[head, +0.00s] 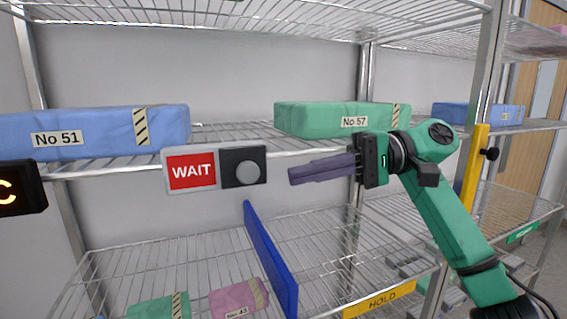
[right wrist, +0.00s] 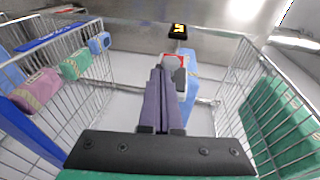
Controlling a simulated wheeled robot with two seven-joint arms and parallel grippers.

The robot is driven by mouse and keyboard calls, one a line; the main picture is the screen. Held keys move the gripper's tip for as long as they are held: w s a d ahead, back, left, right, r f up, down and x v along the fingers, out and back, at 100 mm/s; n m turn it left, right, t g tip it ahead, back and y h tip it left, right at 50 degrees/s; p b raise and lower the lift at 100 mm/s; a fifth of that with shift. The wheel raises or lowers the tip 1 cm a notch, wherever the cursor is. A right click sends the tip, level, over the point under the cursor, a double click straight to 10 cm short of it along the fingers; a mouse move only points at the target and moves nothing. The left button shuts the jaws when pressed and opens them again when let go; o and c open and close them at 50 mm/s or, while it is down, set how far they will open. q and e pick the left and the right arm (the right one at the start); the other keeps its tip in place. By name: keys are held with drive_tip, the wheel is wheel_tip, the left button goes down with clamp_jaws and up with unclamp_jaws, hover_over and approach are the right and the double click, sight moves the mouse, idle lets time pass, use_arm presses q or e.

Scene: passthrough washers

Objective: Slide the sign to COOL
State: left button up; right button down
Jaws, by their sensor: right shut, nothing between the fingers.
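The sign (head: 214,168) is mounted on the front edge of the middle shelf in the head view. Its left half shows a red WAIT panel (head: 191,170). A dark slider (head: 236,154) with a round grey knob (head: 248,173) covers the right half, and no COOL lettering shows. My right gripper (head: 291,176) is shut and empty, its purple fingers pointing left, a little right of the knob and apart from it in the picture. In the right wrist view, the sign (right wrist: 172,57) is partly hidden behind the fingertips. My left gripper is not in view.
A blue pack No 51 (head: 100,128) and a green pack No 57 (head: 315,118) lie on the middle shelf. Below, a blue divider (head: 270,255) stands upright on the lower shelf (head: 340,240). A black display (head: 20,188) is at far left. A yellow upright bar (head: 473,165) is at right.

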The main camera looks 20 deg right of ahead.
sight(226, 177)
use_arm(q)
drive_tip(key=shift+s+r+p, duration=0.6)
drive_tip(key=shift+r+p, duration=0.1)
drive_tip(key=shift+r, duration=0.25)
use_arm(e)
drive_tip(key=a, duration=0.3)
drive_tip(key=shift+w+a+r, duration=0.25)
drive_tip(key=shift+w+a, duration=0.05)
drive_tip(key=a, duration=0.2)
drive_tip(key=a+b, duration=0.1)
drive_tip(key=a, duration=0.5)
drive_tip(key=shift+s, duration=0.25)
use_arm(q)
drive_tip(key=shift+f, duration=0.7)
use_arm(e)
drive_tip(key=shift+d, duration=0.2)
drive_tip(key=shift+a, duration=0.15)
